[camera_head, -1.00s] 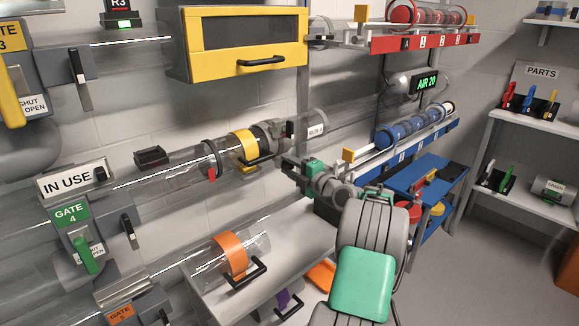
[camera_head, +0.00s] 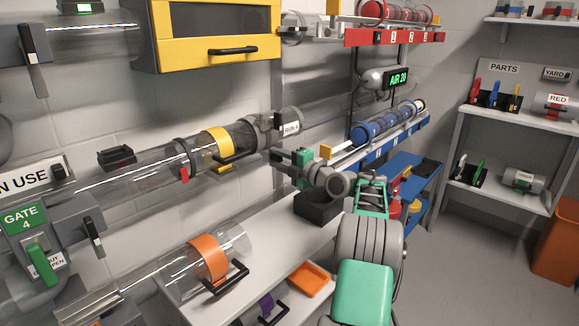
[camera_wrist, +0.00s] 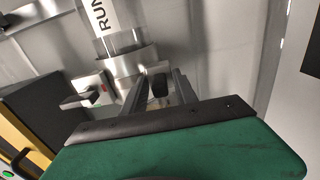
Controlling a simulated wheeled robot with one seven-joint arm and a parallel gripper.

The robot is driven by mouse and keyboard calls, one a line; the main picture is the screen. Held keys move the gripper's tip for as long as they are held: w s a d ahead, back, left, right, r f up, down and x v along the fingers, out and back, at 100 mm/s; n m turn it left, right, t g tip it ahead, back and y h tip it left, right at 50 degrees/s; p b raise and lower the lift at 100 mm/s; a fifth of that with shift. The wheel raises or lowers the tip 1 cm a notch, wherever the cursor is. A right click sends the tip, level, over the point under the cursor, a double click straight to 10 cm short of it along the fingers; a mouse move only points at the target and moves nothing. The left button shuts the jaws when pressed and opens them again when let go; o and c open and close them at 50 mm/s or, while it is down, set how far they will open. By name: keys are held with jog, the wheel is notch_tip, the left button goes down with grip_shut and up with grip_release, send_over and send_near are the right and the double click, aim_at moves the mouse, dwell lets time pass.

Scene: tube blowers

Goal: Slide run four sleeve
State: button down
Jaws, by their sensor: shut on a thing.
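The clear run four tube (camera_head: 130,173) slopes along the wall from gate 4 (camera_head: 35,240). It carries a yellow band with a dark handle (camera_head: 217,146) and a grey sleeve collar (camera_head: 264,130) beside the run label (camera_head: 291,128). In the wrist view the run label (camera_wrist: 104,14) is partly cut off, with a metal collar (camera_wrist: 128,62) below it. My gripper (camera_head: 278,156) is at the collar's lower right side. In the wrist view my gripper (camera_wrist: 160,92) has its fingers on both sides of a small dark handle (camera_wrist: 160,84). The grip contact is partly hidden.
A yellow-framed cabinet (camera_head: 218,35) hangs above the tube. A lower tube with an orange band (camera_head: 209,258) lies over the white bench (camera_head: 265,240).

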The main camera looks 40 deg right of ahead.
jog(key=shift+d, duration=0.3)
jog(key=c, duration=1.3)
grip_release()
jog(key=shift+d, duration=0.1)
jog(key=shift+c, duration=0.2)
jog(key=shift+d, duration=0.1)
jog(key=s, duration=0.5)
jog(key=s+d, duration=0.1)
jog(key=s, duration=0.1)
jog(key=shift+s+d+p, duration=0.1)
jog(key=shift+s+p, duration=0.25)
